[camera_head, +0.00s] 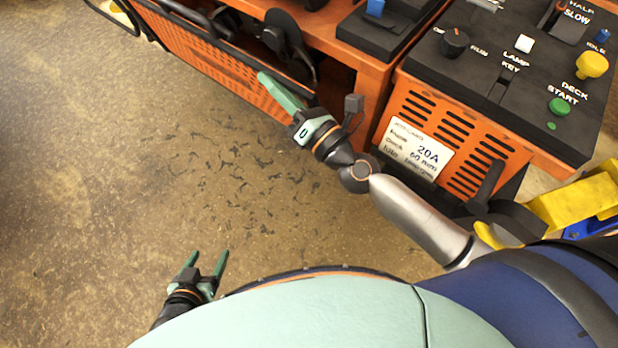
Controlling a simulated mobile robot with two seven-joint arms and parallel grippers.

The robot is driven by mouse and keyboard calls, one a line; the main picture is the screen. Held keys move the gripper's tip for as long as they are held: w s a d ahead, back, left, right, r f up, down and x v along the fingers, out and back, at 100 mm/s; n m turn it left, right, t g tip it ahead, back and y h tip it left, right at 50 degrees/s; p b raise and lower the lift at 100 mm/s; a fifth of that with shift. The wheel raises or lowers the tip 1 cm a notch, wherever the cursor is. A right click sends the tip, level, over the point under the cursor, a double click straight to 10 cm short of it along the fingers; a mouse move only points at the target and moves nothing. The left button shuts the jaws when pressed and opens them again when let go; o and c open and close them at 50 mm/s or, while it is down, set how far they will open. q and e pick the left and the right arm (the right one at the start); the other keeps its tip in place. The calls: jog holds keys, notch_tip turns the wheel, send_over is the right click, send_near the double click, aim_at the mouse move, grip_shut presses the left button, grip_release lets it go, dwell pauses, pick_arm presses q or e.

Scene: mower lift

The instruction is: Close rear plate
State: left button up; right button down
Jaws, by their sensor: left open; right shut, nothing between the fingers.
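The rear plate appears to be the orange slotted panel (225,80) with a dark upper edge, at the upper left on the mower's side. A gap shows between its upper edge and the orange body, with dark parts inside, so it looks tilted outward. My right gripper (268,80) is shut and empty, its green fingers lying over the plate's right part. I cannot tell whether they touch it. The plate's lower right corner is partly hidden by this gripper. My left gripper (207,257) is open and empty, low over the floor at the lower left, well away from the plate.
The mower's black control panel (490,85) with knobs and buttons is at the upper right. Below it is an orange vented face with a white label (412,150). A yellow part (575,205) sits at the right edge. The brown floor (90,170) at left is clear apart from dark scraps.

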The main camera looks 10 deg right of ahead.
aim_at(294, 82)
jog(key=shift+w+d+r, duration=0.25)
jog(key=shift+w+d, duration=0.25)
jog(key=shift+d, duration=0.15)
jog(key=shift+w+d+r, duration=0.25)
jog(key=shift+w+d, duration=0.2)
jog(key=shift+d, duration=0.15)
jog(key=shift+a+f, duration=0.1)
